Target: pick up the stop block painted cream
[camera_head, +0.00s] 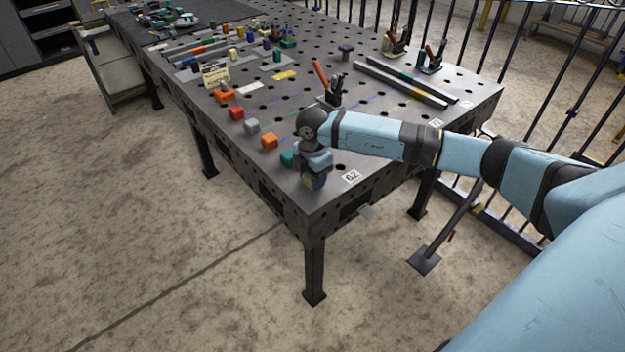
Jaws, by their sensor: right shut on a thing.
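My right gripper (316,181) is low over the near corner of the perforated steel table (340,205), left of the label marked 62. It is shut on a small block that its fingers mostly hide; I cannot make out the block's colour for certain. A row of small blocks runs along the table's left edge: a teal block (288,158) just left of my gripper, then an orange block (269,141), a grey block (251,126) and a red block (236,113). I cannot pick out a cream stop block with certainty. My left gripper is out of view.
Two metal rails (405,84) lie near the right edge. Many small parts crowd the table's far end. A barred fence (560,90) stands right of the table.

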